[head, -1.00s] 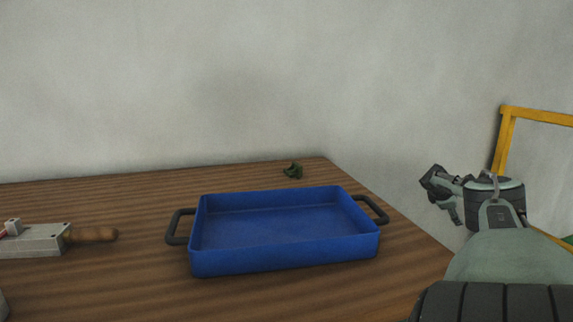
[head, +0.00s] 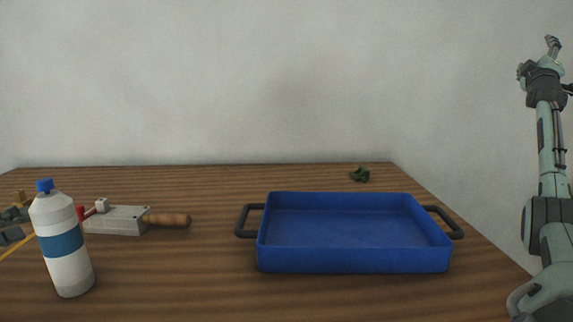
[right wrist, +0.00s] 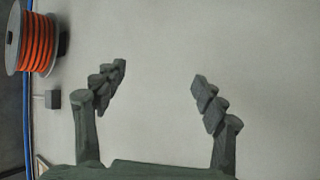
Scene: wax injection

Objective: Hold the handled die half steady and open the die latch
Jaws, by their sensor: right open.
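The grey metal die (head: 118,221) lies on the table at the left in the head view. Its wooden handle (head: 168,220) points right. A red part (head: 82,213), perhaps the latch, is at the die's left end, partly hidden by a bottle. Dark grey pieces at the left edge appear to be my left gripper (head: 12,225), left of the die; its jaws are unclear. My right gripper (head: 541,58) is raised at the far right, well away from the die. In the right wrist view its fingers (right wrist: 160,97) are apart with nothing between them.
A white bottle (head: 68,262) with a blue cap stands in front of the die's left end. A blue tray (head: 355,256) with dark handles sits right of the die, empty. A small green object (head: 359,174) lies behind it. An orange reel (right wrist: 36,42) shows in the right wrist view.

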